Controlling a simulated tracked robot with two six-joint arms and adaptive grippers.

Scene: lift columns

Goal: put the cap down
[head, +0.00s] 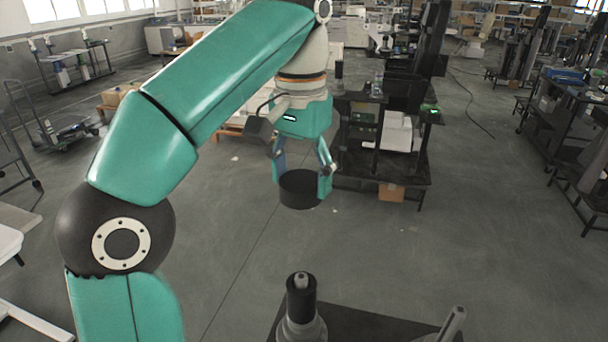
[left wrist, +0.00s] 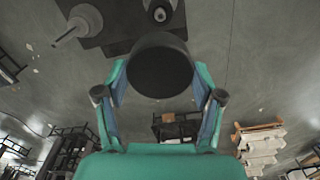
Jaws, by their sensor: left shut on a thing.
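The cap is a black, round, short cylinder (head: 299,190). My left gripper (head: 302,172) is shut on it and holds it in the air, in the middle of the head view. In the left wrist view the cap (left wrist: 160,66) sits between the two fingers of the left gripper (left wrist: 160,88), its dark round face filling the gap. The cap is apart from any surface that I can make out. My right gripper is not in view.
A dark platform (head: 365,326) at the bottom of the head view bears a column with a black top (head: 301,298) and a tilted grey rod (head: 452,325). A dark shelf bench (head: 385,165) stands behind the gripper. Grey floor (head: 240,240) between them is mostly clear.

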